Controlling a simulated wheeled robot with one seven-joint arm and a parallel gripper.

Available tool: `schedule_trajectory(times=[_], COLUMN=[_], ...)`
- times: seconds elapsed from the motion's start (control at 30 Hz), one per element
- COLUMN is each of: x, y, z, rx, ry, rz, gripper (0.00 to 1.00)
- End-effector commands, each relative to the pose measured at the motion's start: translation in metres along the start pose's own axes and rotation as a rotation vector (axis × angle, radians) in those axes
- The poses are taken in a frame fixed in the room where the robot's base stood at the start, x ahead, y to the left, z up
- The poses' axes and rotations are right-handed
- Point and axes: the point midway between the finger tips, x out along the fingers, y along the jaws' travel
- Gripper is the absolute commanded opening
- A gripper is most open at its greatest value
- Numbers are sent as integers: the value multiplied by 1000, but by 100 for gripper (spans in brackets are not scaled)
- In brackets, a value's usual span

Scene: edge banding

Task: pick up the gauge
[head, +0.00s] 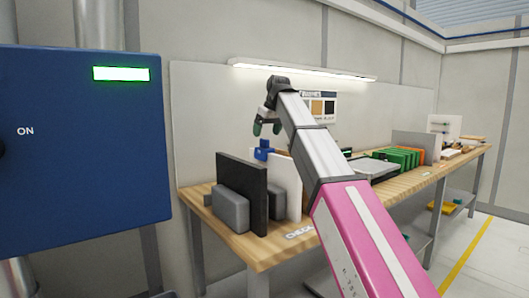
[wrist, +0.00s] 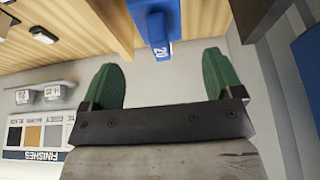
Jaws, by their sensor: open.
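A small blue block-like thing (head: 263,151), which looks like the gauge, shows just above the upright panels at the near left end of the bench. In the wrist view the blue thing (wrist: 155,28) bears a white number and lies beyond the fingertips, roughly midway between them. Its far end is cut off by the frame edge. My gripper (head: 267,128) is above it in the head view. Its green-tipped fingers (wrist: 160,75) are apart, with nothing between them. In the head view the panels hide the lower part of the blue thing.
A black panel (head: 254,190) and a white panel (head: 287,186) stand on the wooden bench (head: 260,248), with grey blocks (head: 232,207) beside them. Green boards (head: 398,158) stand farther right. A large blue cabinet (head: 80,190) fills the left. A finishes chart (wrist: 38,133) hangs behind.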

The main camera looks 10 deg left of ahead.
Motion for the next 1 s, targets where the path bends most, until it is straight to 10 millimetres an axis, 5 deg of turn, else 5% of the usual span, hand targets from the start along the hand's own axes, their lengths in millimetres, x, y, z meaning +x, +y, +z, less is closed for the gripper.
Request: schedule_trajectory(times=[0.6,0.87,1.0], x=[64,67,67], y=[-1,-1,-1], z=[4,4,4], rx=[0,0,0], ry=[-1,0,0], rz=[0,0,0], gripper=[86,86,40])
